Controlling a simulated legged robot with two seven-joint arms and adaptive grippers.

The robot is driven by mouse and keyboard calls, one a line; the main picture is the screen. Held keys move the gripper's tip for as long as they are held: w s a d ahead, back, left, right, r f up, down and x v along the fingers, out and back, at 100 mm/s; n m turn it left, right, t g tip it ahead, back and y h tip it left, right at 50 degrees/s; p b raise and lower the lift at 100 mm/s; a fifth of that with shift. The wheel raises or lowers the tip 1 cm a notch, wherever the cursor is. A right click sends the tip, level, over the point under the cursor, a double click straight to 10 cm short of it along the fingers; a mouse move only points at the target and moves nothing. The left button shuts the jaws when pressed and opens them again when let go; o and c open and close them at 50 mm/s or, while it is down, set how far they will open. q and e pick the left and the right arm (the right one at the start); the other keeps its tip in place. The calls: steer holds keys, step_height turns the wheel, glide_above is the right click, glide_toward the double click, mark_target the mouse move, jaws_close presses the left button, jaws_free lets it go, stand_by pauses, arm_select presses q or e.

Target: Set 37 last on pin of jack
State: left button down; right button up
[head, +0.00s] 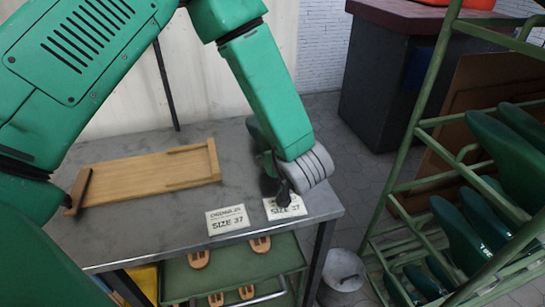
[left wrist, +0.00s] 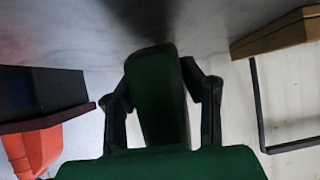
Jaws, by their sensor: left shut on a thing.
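My left gripper (head: 272,172) is over the right part of the grey table, mostly hidden behind its own wrist in the head view. In the left wrist view, its two dark fingers (left wrist: 160,105) are shut on a dark green last (left wrist: 157,90), one on each side. A small part of what looks like this last (head: 255,132) shows behind my forearm in the head view. I cannot make out the jack or its pin; my arm covers part of the table. I cannot tell whether the last touches anything below. My right gripper is in neither view.
Two "SIZE 37" cards (head: 227,219) (head: 285,207) lie at the table's (head: 160,235) front edge. A wooden tray (head: 150,176) lies left. A green rack (head: 425,122) with several green lasts stands right. Sandal soles lie on a lower shelf (head: 225,272); a bucket (head: 342,270) stands beside it.

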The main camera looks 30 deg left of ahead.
arm_select(q)
steer(key=shift+f, duration=0.1)
steer(key=c, duration=1)
jaws_free()
steer(key=shift+o, duration=0.2)
steer(key=v, duration=1.2)
steer(key=shift+f, duration=0.1)
steer(key=shift+f, duration=0.1)
